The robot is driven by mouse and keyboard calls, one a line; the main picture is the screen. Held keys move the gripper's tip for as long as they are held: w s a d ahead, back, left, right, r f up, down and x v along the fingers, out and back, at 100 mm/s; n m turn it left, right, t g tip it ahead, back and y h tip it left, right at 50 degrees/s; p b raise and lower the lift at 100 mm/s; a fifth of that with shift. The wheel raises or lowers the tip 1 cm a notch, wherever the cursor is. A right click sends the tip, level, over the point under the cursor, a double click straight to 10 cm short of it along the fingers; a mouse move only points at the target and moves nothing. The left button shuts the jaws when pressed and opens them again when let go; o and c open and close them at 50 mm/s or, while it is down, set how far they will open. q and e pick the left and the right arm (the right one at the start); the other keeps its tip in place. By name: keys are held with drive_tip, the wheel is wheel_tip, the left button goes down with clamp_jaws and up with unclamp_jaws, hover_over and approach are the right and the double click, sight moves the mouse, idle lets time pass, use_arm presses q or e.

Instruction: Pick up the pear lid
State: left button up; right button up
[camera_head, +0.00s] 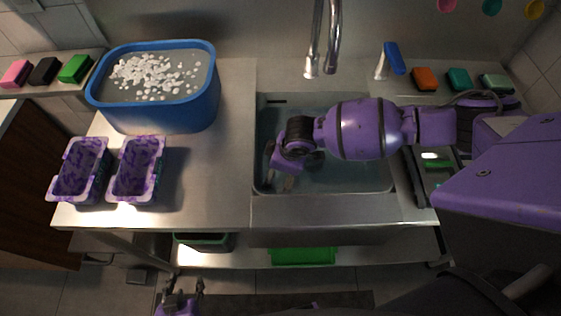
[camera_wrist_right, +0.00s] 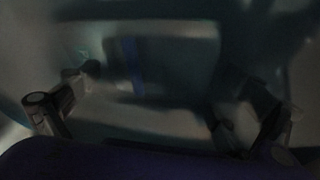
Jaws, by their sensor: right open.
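I cannot make out a pear lid in either view. My right gripper (camera_head: 279,168) reaches down into the sink (camera_head: 345,183) at its left side. The arm hides part of the sink. In the right wrist view my right gripper (camera_wrist_right: 155,120) has its two fingers wide apart, and the picture is dark and blurred. A blurred blue strip (camera_wrist_right: 133,66) shows between the fingers; I cannot tell what it is. My left gripper (camera_head: 183,290) is low at the bottom edge, in front of the counter, with its two fingers apart and nothing visible between them.
A blue tub (camera_head: 165,117) of water with white bits stands at the back left of the counter. Two purple-marked trays (camera_head: 52,184) (camera_head: 117,188) stand in front of it. A faucet (camera_head: 311,65) rises behind the sink. Several sponges (camera_head: 425,78) lie along the back ledge.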

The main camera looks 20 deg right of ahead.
drive_tip(key=c, duration=1.7)
drive_tip(key=shift+r, duration=0.15)
